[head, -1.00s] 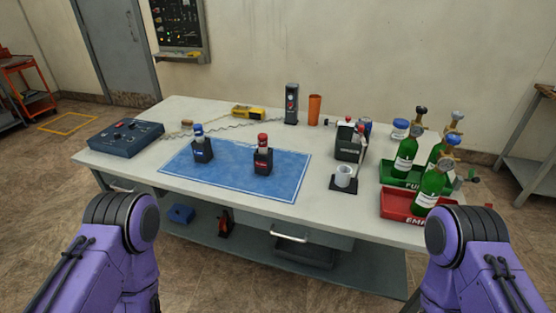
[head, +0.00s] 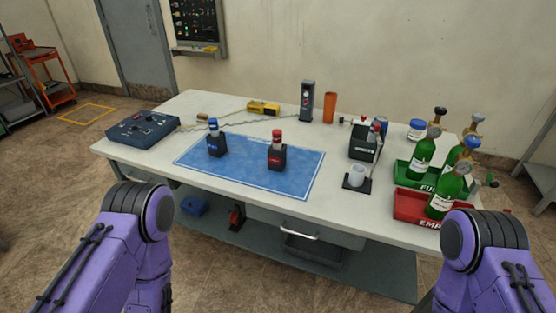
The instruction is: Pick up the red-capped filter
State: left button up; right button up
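The red-capped filter (head: 276,155), a dark block-shaped bottle with a red label and red cap, stands upright on the blue mat (head: 240,182) in the head view. A similar blue-capped filter (head: 216,142) stands upright to its left on the same mat. The two stand apart. My purple arm links show at the lower left and lower right, in front of the table. Neither gripper is in the picture, so nothing shows of what they hold.
The table (head: 358,213) also bears a dark control box (head: 143,130) at the left, a white cup on a stand (head: 357,177), a black bin (head: 364,144), and green and red trays (head: 404,206) with green cylinders at the right. The mat around the filters is clear.

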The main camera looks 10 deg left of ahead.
aim_at(276, 134)
jog(key=u, duration=0.4)
jog(key=k, duration=0.55)
jog(key=u, duration=1)
jog(key=i, duration=1.05)
jog(key=z, duration=0.7)
jog(key=i, duration=0.7)
jog(key=z, duration=0.8)
